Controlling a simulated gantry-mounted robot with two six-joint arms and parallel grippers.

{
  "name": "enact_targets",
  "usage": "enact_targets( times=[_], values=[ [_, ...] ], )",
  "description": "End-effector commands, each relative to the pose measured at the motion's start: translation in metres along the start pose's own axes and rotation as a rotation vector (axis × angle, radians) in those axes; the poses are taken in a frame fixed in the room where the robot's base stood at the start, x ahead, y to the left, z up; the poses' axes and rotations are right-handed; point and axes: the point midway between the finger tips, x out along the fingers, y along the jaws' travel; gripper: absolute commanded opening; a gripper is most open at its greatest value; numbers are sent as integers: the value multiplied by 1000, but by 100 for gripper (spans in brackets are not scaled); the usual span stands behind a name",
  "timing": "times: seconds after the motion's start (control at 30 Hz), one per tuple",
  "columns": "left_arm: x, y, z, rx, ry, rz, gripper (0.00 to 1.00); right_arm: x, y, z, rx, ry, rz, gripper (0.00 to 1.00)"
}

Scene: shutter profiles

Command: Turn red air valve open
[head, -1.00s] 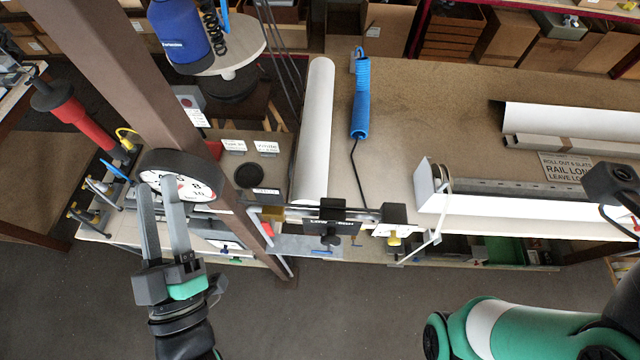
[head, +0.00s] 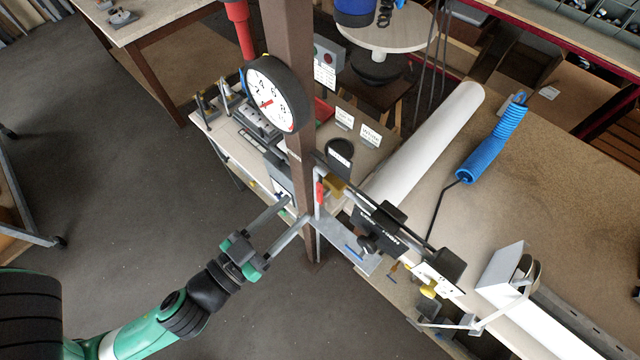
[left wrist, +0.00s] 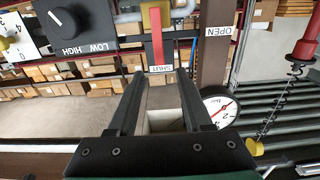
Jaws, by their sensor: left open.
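The red valve lever (left wrist: 157,38) hangs straight down from a brass valve body (left wrist: 156,14) in the left wrist view, its tip at the SHUT label (left wrist: 160,69). The OPEN label (left wrist: 218,31) is to the right, on the brown post. In the head view the red lever (head: 320,192) is small beside the post. My left gripper (head: 293,210) is open and empty just left of it. In the left wrist view its fingertips (left wrist: 162,76) are spread, with the lever framed between and beyond them; I cannot tell the exact gap. My right gripper is out of view.
A round pressure gauge (head: 277,95) is mounted on the brown post (head: 288,40) above the gripper. A black regulator with a LOW–HIGH knob (left wrist: 64,19) is left of the valve. A white roll (head: 425,140) and a blue coiled hose (head: 492,140) lie on the bench.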

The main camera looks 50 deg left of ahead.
Motion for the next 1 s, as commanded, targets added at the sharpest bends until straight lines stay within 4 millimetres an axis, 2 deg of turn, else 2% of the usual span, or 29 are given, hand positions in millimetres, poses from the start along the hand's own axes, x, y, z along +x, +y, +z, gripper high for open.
enact_targets(
  times=[0.17,0.23,0.4,0.57,0.8,0.87,1.0],
  values=[
    [26,-1,1,-5,3,-6,50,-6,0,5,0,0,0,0],
    [41,0,-6,0,1,-4,50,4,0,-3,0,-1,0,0],
    [72,0,-3,0,0,0,50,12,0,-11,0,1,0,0],
    [85,0,0,0,-2,0,50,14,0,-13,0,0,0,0],
    [86,0,1,1,-2,1,50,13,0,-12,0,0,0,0],
    [86,0,1,1,-2,1,43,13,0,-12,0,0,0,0],
    [86,0,1,1,-2,1,18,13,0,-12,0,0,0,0]
  ],
)
